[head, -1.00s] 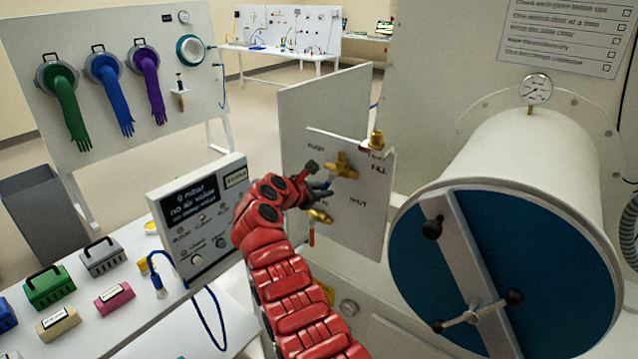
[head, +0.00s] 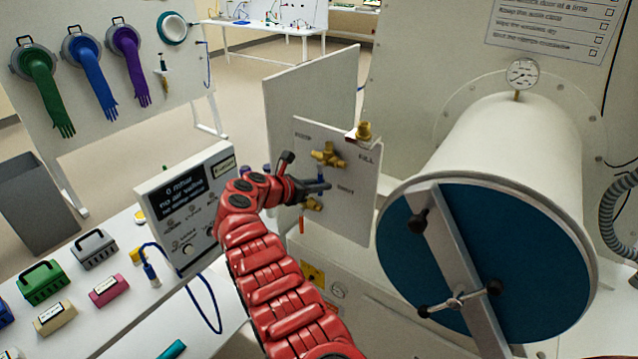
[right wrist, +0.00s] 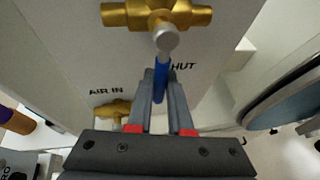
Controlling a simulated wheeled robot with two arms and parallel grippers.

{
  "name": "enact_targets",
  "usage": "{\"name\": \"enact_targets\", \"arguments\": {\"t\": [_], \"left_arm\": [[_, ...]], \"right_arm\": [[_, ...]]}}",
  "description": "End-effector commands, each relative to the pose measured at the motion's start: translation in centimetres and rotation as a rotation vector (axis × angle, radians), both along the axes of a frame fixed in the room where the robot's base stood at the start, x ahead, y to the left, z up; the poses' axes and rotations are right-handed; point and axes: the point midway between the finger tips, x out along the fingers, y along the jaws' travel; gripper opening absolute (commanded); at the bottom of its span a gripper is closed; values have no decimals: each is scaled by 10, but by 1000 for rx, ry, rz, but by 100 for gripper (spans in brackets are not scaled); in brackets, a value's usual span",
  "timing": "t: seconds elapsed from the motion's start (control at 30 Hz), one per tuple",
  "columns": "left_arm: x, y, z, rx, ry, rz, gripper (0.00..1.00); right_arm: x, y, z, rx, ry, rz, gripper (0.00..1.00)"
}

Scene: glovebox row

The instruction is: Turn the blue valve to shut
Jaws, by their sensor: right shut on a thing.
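The blue valve has a brass body (head: 328,154) on the upright white panel; it also shows at the top of the right wrist view (right wrist: 157,15). Its blue lever (right wrist: 161,78) hangs from a round grey pivot, pointing down in that view, beside the letters "HUT". My right gripper (right wrist: 162,88) is shut on the blue lever, one finger on each side. In the head view my right gripper (head: 312,188) is at the panel, just below the brass body, and hides part of the lever. My left gripper is not in view.
A lower brass valve (head: 312,204) with a red handle (head: 302,224) sits close below my gripper, near "AIR IN". A brass fitting (head: 364,131) tops the panel. A control box (head: 190,205) stands left, and a large cylinder with a blue door (head: 540,270) stands right.

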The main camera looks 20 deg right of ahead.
Motion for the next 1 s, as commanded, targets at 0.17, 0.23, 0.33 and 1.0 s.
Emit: {"name": "enact_targets", "arguments": {"t": [0.17,0.23,0.33,1.0], "left_arm": [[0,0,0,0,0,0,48],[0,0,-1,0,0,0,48],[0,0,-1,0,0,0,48],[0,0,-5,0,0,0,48]], "right_arm": [[-1,-1,-4,2,7,-3,0],[-1,-1,-4,2,6,-3,0],[-1,-1,-4,2,6,-3,0],[-7,17,5,2,-1,1,48]]}}
